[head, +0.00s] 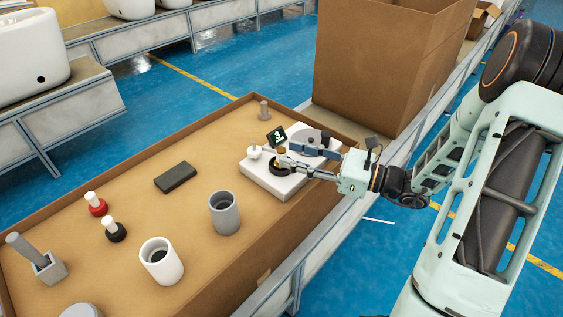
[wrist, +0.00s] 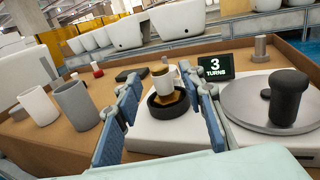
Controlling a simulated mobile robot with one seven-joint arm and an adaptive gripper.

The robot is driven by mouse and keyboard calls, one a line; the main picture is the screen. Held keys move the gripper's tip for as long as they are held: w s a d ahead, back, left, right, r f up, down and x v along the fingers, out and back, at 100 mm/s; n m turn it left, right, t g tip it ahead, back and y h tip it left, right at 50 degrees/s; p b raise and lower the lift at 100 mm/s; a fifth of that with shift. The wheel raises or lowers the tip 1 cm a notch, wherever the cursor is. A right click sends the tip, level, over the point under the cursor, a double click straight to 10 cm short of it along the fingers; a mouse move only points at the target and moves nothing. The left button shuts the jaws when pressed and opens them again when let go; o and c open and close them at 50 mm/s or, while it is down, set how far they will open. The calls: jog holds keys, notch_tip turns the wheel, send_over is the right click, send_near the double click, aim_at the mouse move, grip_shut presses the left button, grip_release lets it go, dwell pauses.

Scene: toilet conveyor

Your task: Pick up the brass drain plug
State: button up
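The brass drain plug (wrist: 173,101) sits inside a black ring on a white block; its brass part shows within the ring in the wrist view, with a white cylindrical piece above it. A brown-gold top also shows there in the head view (head: 281,150). My gripper (wrist: 162,88) is open. Its two blue-grey padded fingers stand left and right of the plug, with visible gaps. In the head view my gripper (head: 288,163) reaches in from the right, just at the ring, and partly hides it. I cannot tell how deep the plug sits.
A sign reading "3 TURNS" (wrist: 215,66) stands behind the block. A grey disc (wrist: 262,102) with a dark upright knob is close on the right. A grey cup (head: 224,213), white cup (head: 161,262) and dark slab (head: 175,177) stand apart on the brown tray.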

aim_at(282, 149)
jog(key=x, duration=0.3)
jog(key=shift+w+a+b, duration=0.15)
jog(key=shift+a+b, duration=0.15)
jog(key=shift+b, duration=0.1)
grip_shut()
